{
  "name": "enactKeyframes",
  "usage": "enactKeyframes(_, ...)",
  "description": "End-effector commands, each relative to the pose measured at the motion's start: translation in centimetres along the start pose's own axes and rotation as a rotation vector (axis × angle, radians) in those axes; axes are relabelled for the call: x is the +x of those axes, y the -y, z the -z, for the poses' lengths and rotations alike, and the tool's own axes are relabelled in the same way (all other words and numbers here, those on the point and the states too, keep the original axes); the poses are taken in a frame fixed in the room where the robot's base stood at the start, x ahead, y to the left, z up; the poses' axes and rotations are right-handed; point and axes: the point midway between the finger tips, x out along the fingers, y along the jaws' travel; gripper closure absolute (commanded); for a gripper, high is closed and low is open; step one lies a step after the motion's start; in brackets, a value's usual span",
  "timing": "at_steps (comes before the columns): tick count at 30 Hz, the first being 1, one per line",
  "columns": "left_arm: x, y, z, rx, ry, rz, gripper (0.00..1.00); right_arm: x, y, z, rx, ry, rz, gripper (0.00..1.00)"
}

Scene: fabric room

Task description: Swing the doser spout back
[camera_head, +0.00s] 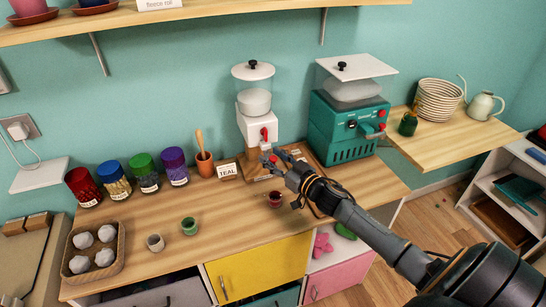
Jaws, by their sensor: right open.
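The doser appears to be the white dispenser (250,128) with a clear hopper and black-knobbed lid, standing against the teal wall. A small red part (264,133) shows on its front. My right gripper (279,174) is open and empty just in front of and to the right of the doser's lower part. I cannot tell whether a finger touches it. The gripper partly hides the doser's base, and I cannot make out the spout's exact position. My left gripper is not in view.
A small dark red cup (275,199) stands close below the gripper. A teal machine (346,128) stands to the right. A green cup (189,226) stands nearer the front.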

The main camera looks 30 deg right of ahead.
Motion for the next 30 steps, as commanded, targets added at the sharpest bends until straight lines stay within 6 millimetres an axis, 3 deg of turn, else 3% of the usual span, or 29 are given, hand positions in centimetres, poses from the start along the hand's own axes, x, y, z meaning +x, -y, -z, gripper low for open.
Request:
enactKeyframes(8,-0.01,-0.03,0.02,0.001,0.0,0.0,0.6,0.15,0.04,0.01,0.001,-0.001,0.001,0.57)
enactKeyframes(15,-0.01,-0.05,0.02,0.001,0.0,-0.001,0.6,0.14,0.04,0.01,0.001,-0.001,0.001,1.0)
enactKeyframes(30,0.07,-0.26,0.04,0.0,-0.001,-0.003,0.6,0.62,-0.22,-0.07,0.002,-0.001,-0.012,1.0)
